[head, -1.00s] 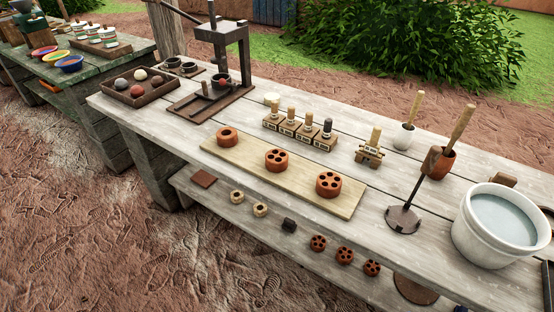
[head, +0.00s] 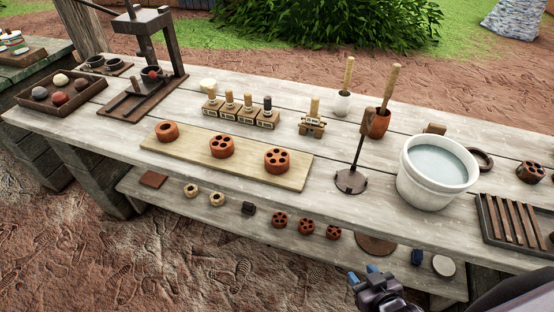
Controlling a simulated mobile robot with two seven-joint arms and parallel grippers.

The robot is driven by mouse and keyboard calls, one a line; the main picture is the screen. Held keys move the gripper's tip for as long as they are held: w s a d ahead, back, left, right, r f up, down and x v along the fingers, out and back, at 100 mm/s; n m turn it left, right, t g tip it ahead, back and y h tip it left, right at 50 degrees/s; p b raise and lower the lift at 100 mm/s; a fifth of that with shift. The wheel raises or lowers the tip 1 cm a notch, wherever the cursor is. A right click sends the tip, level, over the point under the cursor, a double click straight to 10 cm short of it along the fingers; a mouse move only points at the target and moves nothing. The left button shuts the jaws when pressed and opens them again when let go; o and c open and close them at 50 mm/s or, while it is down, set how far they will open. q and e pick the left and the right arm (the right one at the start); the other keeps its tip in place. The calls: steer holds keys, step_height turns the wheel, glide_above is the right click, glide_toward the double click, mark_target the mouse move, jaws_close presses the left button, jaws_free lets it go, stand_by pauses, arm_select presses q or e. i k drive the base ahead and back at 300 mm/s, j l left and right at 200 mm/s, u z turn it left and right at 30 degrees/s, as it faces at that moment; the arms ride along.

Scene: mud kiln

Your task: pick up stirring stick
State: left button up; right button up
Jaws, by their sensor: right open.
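Two wooden sticks stand upright in small pots at the back of the table. One stick (head: 348,73) leans in a white cup (head: 341,104), the other (head: 389,87) in a terracotta cup (head: 379,123). I cannot tell which is the stirring stick. A dark rod with a round flat foot and a wooden handle (head: 357,160) stands in front of them. My right gripper (head: 363,275) is at the bottom, with blue fingertips, open and empty, in front of the table and well away from the sticks. My left gripper is not in view.
A white bucket of water (head: 437,173) stands right of the cups. A slatted tray (head: 520,222) is at the right. A board (head: 190,151) with clay discs and a row of stamps (head: 240,112) fill the middle. A lower shelf (head: 340,256) sticks out below the tabletop.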

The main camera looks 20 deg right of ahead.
mark_target(396, 67)
steer(key=z, duration=1.6)
